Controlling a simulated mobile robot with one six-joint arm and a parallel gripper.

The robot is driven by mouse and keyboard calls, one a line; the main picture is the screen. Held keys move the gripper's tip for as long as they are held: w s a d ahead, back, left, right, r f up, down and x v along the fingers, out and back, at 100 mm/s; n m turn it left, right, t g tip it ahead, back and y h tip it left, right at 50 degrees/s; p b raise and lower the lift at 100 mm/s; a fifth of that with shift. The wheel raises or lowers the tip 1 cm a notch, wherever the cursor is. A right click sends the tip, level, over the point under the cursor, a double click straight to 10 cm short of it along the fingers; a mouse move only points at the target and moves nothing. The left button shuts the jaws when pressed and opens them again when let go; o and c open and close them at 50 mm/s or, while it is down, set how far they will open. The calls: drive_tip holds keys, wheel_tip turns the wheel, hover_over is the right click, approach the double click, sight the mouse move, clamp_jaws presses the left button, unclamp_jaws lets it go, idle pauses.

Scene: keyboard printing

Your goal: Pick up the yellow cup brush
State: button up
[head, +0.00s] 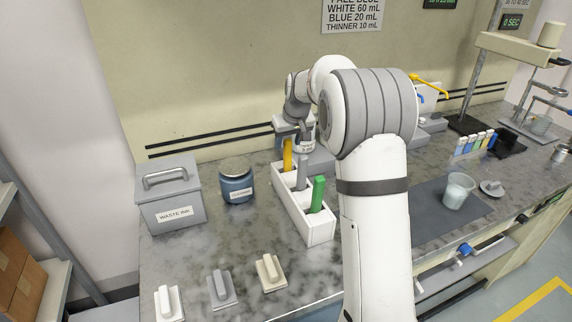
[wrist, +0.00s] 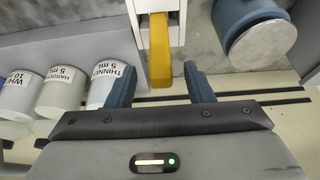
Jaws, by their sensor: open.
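The yellow cup brush (head: 287,155) stands upright in the back compartment of a white holder (head: 318,232). A grey brush (head: 302,173) and a green brush (head: 318,194) stand in the same holder. In the wrist view the yellow brush (wrist: 160,50) points down between the fingers, with part of the white holder (wrist: 143,8) above it. My gripper (wrist: 162,85) is open, with one blue finger on each side of the yellow brush's end and gaps at both sides. In the head view my gripper is near the yellow brush's top, its fingers mostly hidden.
A blue cleaner jar (head: 237,183) and the grey waste ink bin (head: 170,198) stand left of the holder. Labelled containers, one marked thinner (wrist: 108,84), stand close on the other side. Several handled blocks (head: 220,287) lie at the counter front. A cup (head: 457,191) stands at right.

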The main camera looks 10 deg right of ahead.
sight(287, 150)
drive_tip(key=x, duration=0.2)
drive_tip(key=p+x, duration=0.1)
drive_tip(key=x, duration=0.1)
drive_tip(key=shift+s+f, duration=0.15)
drive_tip(key=shift+f, duration=0.2)
clamp_jaws()
